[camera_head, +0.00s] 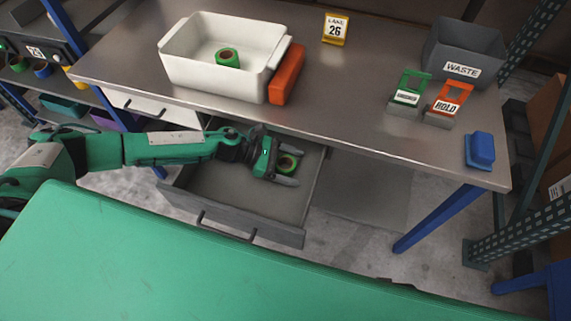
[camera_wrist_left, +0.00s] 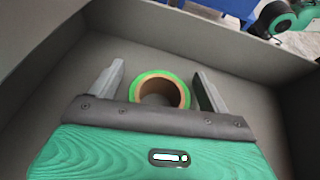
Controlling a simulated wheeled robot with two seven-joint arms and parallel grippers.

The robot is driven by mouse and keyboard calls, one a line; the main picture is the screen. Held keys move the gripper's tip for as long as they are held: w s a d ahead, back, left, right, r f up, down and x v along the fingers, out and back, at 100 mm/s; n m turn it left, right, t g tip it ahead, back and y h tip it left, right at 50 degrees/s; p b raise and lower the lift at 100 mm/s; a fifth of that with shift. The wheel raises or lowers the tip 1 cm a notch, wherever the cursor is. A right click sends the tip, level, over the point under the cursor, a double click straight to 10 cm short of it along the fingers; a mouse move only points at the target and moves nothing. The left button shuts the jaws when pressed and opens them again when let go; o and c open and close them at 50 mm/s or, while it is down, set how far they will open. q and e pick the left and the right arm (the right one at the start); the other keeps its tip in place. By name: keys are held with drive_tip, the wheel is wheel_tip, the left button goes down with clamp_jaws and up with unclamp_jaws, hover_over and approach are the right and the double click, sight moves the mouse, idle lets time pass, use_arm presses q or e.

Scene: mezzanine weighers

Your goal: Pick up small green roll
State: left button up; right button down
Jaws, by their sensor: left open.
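A small green roll (camera_head: 288,163) with a brown core lies in the open grey drawer (camera_head: 245,212) under the table. In the left wrist view the green roll (camera_wrist_left: 160,92) sits between the two fingers, with a gap on both sides. My left gripper (camera_head: 290,168) is open inside the drawer, its fingers on either side of the roll; it also shows in the left wrist view (camera_wrist_left: 160,85). Another green roll (camera_head: 228,58) stands in the white bin (camera_head: 185,72) on the table. My right gripper is not in view.
An orange block (camera_head: 287,75) stands against the white bin. A grey waste bin (camera_head: 440,48), a green sign (camera_head: 408,93), a hold sign (camera_head: 447,103) and a blue block (camera_head: 481,150) stand on the right of the table. The drawer walls surround my left gripper.

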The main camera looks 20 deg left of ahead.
use_arm(q)
drive_tip(key=c, duration=1)
drive_tip(key=shift+c, duration=0.4)
drive_tip(key=shift+r, duration=0.1)
